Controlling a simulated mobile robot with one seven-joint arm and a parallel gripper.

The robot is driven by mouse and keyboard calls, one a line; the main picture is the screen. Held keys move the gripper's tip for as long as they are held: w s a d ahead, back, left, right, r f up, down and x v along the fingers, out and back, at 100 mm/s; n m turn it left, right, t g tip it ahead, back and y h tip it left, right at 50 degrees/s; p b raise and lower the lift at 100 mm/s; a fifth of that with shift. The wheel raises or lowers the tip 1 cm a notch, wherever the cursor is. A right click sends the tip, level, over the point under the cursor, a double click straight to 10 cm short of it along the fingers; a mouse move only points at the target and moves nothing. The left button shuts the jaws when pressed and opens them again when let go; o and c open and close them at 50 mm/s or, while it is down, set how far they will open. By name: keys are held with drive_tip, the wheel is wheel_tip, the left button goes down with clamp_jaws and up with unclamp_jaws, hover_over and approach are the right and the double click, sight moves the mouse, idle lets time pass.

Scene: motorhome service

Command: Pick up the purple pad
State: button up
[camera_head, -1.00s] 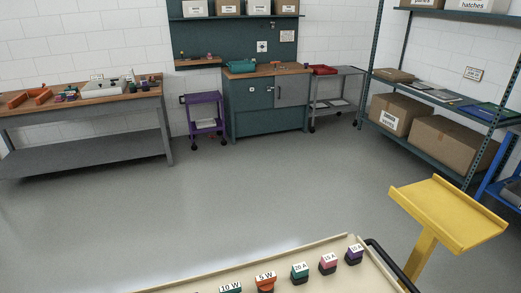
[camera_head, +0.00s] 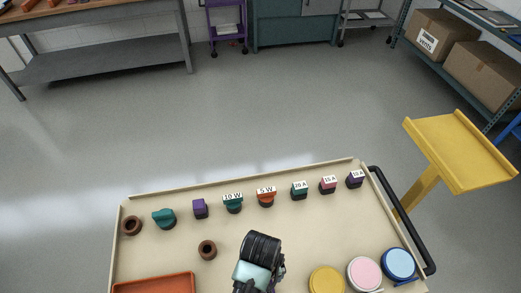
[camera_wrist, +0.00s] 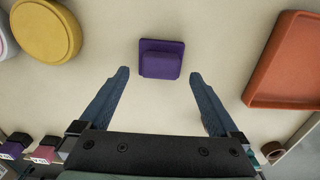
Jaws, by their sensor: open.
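The purple pad (camera_wrist: 161,58) lies on the cream surface in the wrist view. It is a flat square base with a raised block on it. My gripper (camera_wrist: 160,76) is open, with one blue-grey finger to each side and the pad in the gap between and just past the tips. Nothing is between the fingers' lower parts, and I cannot tell the height above the pad. In the head view my gripper's wrist (camera_head: 257,262) shows at the bottom middle, and this pad is not visible there.
The cream tray top (camera_head: 180,250) has a raised rim. An orange tray (camera_wrist: 287,60) lies right of the pad and a yellow disc (camera_wrist: 45,30) left in the wrist view. A separate purple block (camera_head: 200,208), brown rings (camera_head: 207,250) and labelled fuses (camera_head: 266,197) stand farther off.

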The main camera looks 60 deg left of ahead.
drive_tip(key=shift+f, duration=2.05)
